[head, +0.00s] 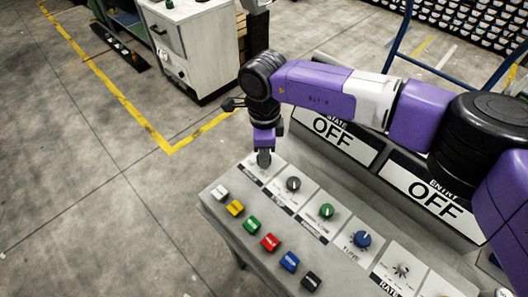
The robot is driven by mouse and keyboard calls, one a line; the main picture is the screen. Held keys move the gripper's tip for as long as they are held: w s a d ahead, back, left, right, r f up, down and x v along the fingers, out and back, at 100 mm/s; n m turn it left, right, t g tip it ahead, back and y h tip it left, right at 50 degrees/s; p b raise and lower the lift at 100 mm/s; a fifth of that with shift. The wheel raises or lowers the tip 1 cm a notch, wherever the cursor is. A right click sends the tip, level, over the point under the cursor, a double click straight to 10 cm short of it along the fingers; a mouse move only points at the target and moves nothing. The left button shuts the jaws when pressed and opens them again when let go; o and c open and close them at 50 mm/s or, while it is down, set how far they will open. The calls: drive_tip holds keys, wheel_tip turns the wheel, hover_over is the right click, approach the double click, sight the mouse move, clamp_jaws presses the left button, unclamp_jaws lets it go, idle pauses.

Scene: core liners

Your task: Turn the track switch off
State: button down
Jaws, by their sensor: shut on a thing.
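My gripper (264,157) points down at the far left end of the row of rotary switches on the grey control panel (215,208). It is shut on the leftmost switch, whose knob is mostly hidden by the fingers. The label plate (249,180) below that switch is too small to read, so I cannot tell from it which switch is the track switch. To the right in the same row are a dark grey knob (293,184), a green knob (326,211), a blue knob (362,239) and a grey star-shaped knob (401,270).
A front row of coloured buttons includes white (220,192), yellow (235,208) and red (270,242). Behind the knobs, two signs (333,128) (436,198) read OFF. A white cabinet (190,45) stands at the back. The floor on the left is clear.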

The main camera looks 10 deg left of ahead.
drive_tip(key=c, duration=0.9)
unclamp_jaws()
drive_tip(key=shift+c, duration=0.2)
drive_tip(key=shift+r+b, duration=0.55)
drive_tip(key=shift+r, duration=3.4)
